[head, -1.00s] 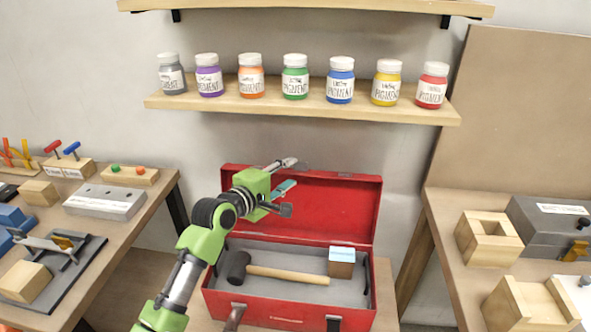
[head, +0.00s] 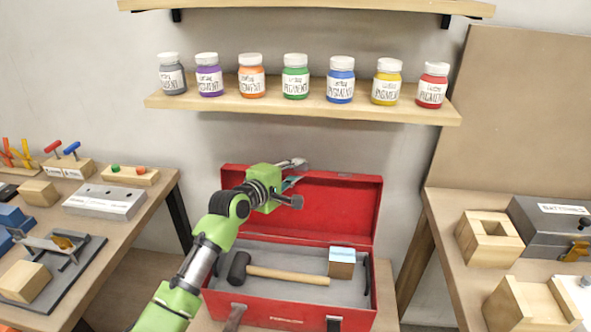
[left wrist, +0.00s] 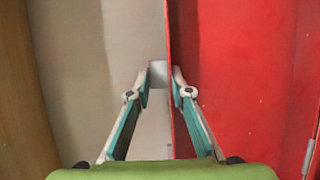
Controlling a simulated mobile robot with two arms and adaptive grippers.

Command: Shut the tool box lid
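The red tool box (head: 270,316) stands on a low surface in the middle of the head view. Its lid (head: 345,200) is up, leaning back near the wall. My left gripper (head: 296,181) is at the lid's upper edge, left of its middle. In the left wrist view its two fingers (left wrist: 160,88) are apart, with the edge of the red lid (left wrist: 235,80) running between them. The edge appears nearer the right finger; I cannot tell if they touch. My right gripper is not in view.
A hammer (head: 290,275) and a small wooden block (head: 342,268) lie in the box. A shelf (head: 300,108) with several pigment jars is above. Benches stand at left (head: 120,232) and right (head: 447,218).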

